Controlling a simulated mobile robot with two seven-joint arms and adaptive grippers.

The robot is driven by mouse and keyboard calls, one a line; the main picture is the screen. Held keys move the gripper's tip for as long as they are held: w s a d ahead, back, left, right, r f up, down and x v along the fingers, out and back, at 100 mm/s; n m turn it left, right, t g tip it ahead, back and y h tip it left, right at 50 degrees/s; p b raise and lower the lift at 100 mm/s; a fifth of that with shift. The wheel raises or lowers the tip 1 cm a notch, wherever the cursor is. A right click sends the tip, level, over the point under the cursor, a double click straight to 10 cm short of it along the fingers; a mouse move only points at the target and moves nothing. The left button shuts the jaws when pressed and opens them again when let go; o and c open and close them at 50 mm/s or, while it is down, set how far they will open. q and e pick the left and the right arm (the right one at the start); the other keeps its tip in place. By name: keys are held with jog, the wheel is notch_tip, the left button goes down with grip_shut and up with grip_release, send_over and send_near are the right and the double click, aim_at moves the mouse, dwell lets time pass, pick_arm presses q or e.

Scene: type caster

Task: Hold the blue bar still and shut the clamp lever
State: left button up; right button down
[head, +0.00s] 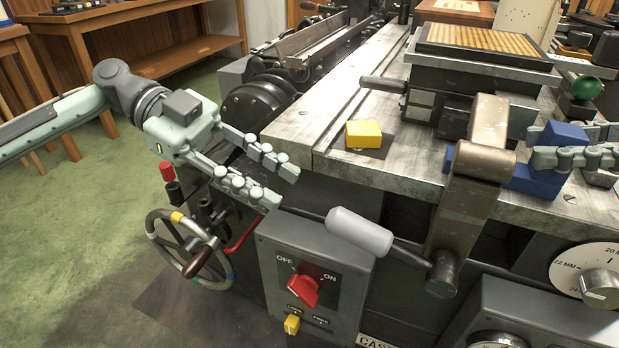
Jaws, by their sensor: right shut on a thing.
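The blue bar (537,183) lies on the machine's metal bed at the right, partly hidden behind the brown clamp arm (471,185). My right gripper (538,147) comes in from the right edge and is shut on the bar's raised blue part. The clamp lever (358,232) has a pale grey grip. It points left and slightly up from its pivot (442,272) at the foot of the clamp arm, in front of the bed. My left gripper (286,186) is open and empty, its fingers apart, up and left of the lever grip and not touching it.
A control box (315,265) with a red switch stands below the lever grip. A handwheel (187,246) is below my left gripper. A yellow block (363,134) sits on the bed, near a raised tray (484,47). Green floor lies open at the left.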

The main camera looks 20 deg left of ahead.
pick_arm(q)
jog(key=shift+w+d+r, duration=0.1)
jog(key=shift+w+r, duration=0.15)
jog(key=shift+r, duration=0.45)
jog(key=c, duration=0.4)
jog(key=d+r+g+y, duration=0.1)
jog(key=w+d+r+g, duration=0.1)
jog(key=r, duration=0.1)
jog(key=d+r+n+y, duration=0.1)
jog(key=r, duration=0.1)
jog(key=shift+w+d+g+y, duration=0.2)
jog(key=shift+w+g+y, duration=0.1)
jog(key=shift+w+g, duration=0.1)
grip_shut()
notch_tip(320, 180, up, 5)
jog(key=d+n+y, duration=0.2)
jog(key=d+y, duration=0.1)
jog(key=y, duration=0.1)
jog(key=t+y, duration=0.1)
send_over(367, 223)
jog(key=w+a, duration=0.1)
notch_tip(367, 223, down, 6)
jog(key=f, duration=0.4)
jog(key=shift+s+a, duration=0.1)
jog(key=shift+a, duration=0.3)
jog(key=shift+s+a+f, duration=0.1)
jog(key=shift+a+f, duration=0.05)
jog(key=shift+f, duration=0.3)
